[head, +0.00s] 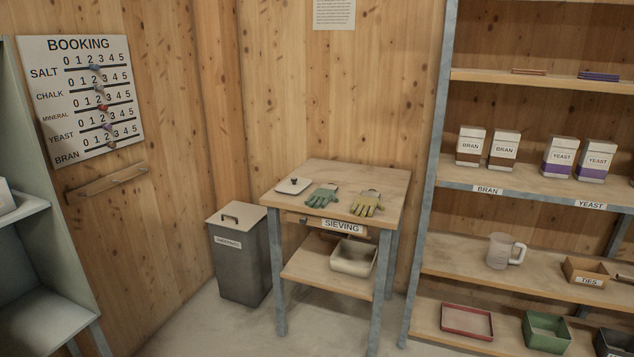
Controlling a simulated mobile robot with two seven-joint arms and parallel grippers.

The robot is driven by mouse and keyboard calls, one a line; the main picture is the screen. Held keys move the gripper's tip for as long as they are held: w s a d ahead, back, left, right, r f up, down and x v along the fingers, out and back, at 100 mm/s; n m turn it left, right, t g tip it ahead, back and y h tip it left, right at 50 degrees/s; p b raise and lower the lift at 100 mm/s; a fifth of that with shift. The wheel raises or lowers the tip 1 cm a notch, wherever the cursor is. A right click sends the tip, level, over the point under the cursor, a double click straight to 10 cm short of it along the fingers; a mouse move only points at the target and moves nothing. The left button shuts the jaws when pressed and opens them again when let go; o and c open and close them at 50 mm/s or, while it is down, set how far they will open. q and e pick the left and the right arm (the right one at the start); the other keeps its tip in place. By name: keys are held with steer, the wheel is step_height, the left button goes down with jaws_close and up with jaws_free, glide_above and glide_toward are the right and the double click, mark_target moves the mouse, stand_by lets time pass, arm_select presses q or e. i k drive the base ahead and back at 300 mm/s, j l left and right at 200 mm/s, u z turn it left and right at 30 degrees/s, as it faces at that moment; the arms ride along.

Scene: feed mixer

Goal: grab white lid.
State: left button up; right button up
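A small flat white lid (287,188) with a dark knob lies on the left part of the wooden table marked SIEVING (378,180). A green glove (322,196) lies just to its right, and a yellow-green glove (367,203) lies further right. A grey bin (243,264) stands on the floor left of the table, closed by a pale lid with a handle (231,217). Neither of my grippers is in view.
A pale tub (353,258) sits on the table's lower shelf. Right, a shelf rack holds BRAN boxes (471,146), YEAST boxes (560,157), a jug (503,251) and trays. A BOOKING board (88,98) hangs left. Floor before the bin is clear.

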mark_target(295, 185)
steer(key=i+z, duration=0.3)
steer(key=i, duration=0.15)
steer(key=i+j+z, duration=0.1)
steer(key=i+z, duration=0.15)
steer(key=i, duration=0.2)
steer(key=i+j+z, duration=0.45)
steer(key=j, duration=0.2)
steer(key=k+j+z, duration=0.1)
steer(key=j+z, duration=0.25)
steer(key=j, duration=0.4)
